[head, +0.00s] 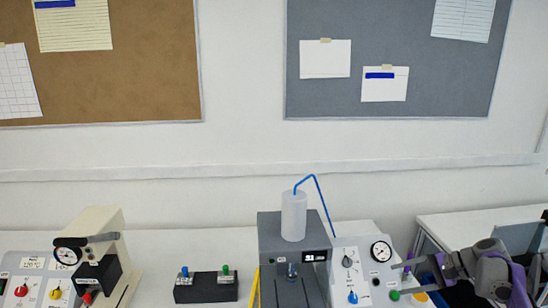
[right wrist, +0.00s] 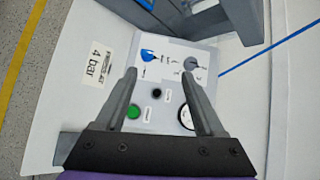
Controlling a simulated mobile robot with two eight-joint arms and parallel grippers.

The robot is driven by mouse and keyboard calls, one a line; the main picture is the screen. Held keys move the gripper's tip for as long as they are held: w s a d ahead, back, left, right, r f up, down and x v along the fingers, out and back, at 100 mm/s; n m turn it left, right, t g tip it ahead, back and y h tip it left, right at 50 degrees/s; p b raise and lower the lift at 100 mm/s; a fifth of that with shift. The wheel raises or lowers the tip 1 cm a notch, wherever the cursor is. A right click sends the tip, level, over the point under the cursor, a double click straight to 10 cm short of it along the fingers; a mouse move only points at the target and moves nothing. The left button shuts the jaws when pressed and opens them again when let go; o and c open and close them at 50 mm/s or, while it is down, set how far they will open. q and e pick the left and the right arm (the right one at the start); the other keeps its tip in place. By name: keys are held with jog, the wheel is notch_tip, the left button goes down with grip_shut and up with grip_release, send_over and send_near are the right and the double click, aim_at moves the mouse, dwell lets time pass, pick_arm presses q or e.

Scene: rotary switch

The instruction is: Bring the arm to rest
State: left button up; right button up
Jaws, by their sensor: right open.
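My right gripper (head: 397,280) comes in from the right in the head view, at the right side of a light grey control panel (head: 338,280). It is open, and no object shows between its fingers. In the right wrist view the open fingers (right wrist: 159,74) are spread over the panel, which carries a blue rotary knob (right wrist: 149,55) and a grey rotary knob (right wrist: 190,63). In the head view the blue knob (head: 352,297) is low and the grey knob (head: 347,262) above it. The fingers look apart from both knobs. My left gripper is not in view.
The panel also has a gauge (head: 382,250), a black button (head: 376,282) and a green button (head: 394,295). A dark grey machine with a white bottle (head: 293,217) and blue tube stands left of it. A black box (head: 206,287) and a beige device (head: 103,240) stand farther left.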

jog(key=s+a+r+n+g+h, duration=0.1)
jog(key=s+a+n+h, duration=0.2)
jog(key=s+a, duration=0.55)
jog(key=s+a+f+n+h+p, duration=0.1)
jog(key=s+a+f+n+h, duration=0.2)
jog(key=s, duration=0.9)
jog(key=s+a+f+n+t+h+p, duration=0.1)
jog(key=s+a+f+n, duration=0.4)
jog(key=s, duration=0.7)
jog(key=shift+a+f+n+h+p, duration=0.2)
jog(key=shift+a+n+h+p, duration=0.25)
jog(key=shift+a+n+h, duration=0.55)
jog(key=shift+s+a, duration=0.1)
